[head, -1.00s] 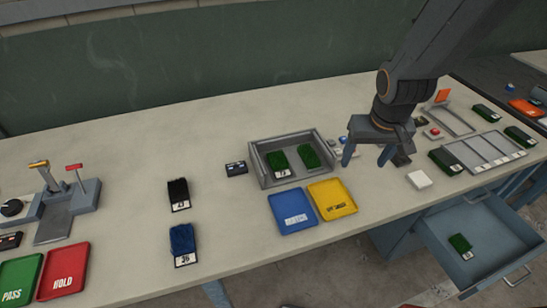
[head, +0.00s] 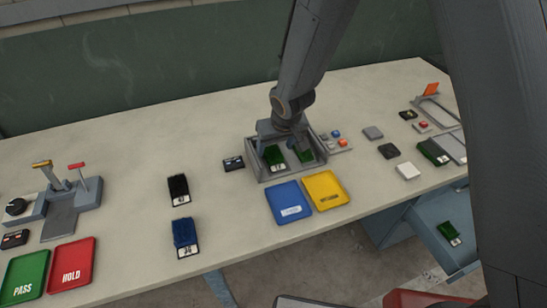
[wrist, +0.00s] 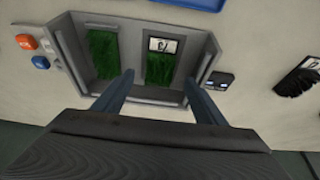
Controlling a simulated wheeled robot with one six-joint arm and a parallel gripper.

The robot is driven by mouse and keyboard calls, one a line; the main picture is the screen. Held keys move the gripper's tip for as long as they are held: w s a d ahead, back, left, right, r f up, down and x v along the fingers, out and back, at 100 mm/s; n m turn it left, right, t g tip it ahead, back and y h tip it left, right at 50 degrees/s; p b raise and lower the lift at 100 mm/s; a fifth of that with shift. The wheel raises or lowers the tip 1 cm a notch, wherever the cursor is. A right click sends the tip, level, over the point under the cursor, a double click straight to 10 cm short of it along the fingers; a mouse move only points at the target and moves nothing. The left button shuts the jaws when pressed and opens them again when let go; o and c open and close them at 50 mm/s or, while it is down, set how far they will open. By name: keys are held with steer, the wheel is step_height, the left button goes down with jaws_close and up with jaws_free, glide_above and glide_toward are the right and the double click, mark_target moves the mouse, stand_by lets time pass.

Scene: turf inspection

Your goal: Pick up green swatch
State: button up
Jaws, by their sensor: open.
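Two green turf swatches lie in a grey tray (head: 262,178) in the head view, a left one (head: 273,155) and a right one (head: 305,155). My gripper (head: 283,142) is over the tray and partly hides them. In the wrist view the picture is turned round: the labelled swatch (wrist: 160,66) lies between the lines of my two open fingers (wrist: 158,80), and the other swatch (wrist: 103,58) is to its left. My gripper is open and empty. Another green swatch (head: 451,231) lies in the open drawer, and one (head: 433,152) is on the table at right.
A blue tray (head: 288,213) and a yellow tray (head: 327,204) stand in front of the grey tray. Black (head: 178,187) and blue (head: 184,232) swatches lie to the left. A small dark device (head: 233,163) and a button box (head: 337,144) flank the grey tray.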

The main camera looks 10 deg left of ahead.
mark_target(273, 153)
steer(key=b+x, duration=0.3)
steer(key=x, duration=0.2)
steer(key=shift+d, duration=0.1)
steer(key=shift+r, duration=0.1)
steer(key=c, duration=1.2)
steer(key=shift+r, duration=0.1)
